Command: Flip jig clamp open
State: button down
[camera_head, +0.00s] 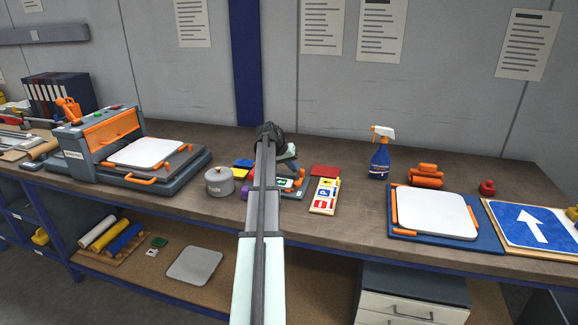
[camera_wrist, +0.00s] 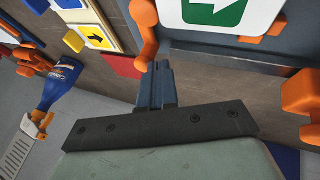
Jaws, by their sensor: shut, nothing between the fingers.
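A small jig (camera_head: 292,188) lies at the middle of the bench in the head view, mostly hidden behind my arm. Further orange parts (camera_wrist: 302,92) show at the right. My gripper (camera_wrist: 158,68) is shut and empty, its dark fingertips close to the left orange part. I cannot tell whether they touch it. Whether the clamp is open or closed is not clear.
A red card (camera_head: 325,171) and a rack of small sign cards (camera_head: 324,196) lie right of the jig. A spray bottle (camera_head: 379,160) stands behind. A grey pot (camera_head: 219,181) stands left, and a larger blue jig (camera_head: 400,237) lies right.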

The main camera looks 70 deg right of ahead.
jog(key=shift+s+d+m, duration=0.2)
jog(key=shift+m, duration=0.3)
dwell(0.4)
jog(key=shift+s+d+m+g+y, duration=0.2)
jog(key=shift+m+g+y, duration=0.15)
jog(key=shift+m, duration=0.2)
jog(key=shift+s+d+m+g+y, duration=0.15)
jog(key=shift+m+g+y, duration=0.15)
jog(key=shift+m, duration=0.25)
jog(key=shift+s, duration=0.6)
jog(key=shift+s+d+m+y, duration=0.25)
jog(key=shift+s+m+y, duration=0.15)
jog(key=shift+m, duration=0.3)
jog(key=shift+s+a, duration=0.2)
jog(key=shift+s, duration=0.3)
jog(key=shift+s+a, duration=0.15)
jog(key=shift+s, duration=0.3)
jog(key=shift+s+a, duration=0.1)
jog(key=shift+s, duration=0.15)
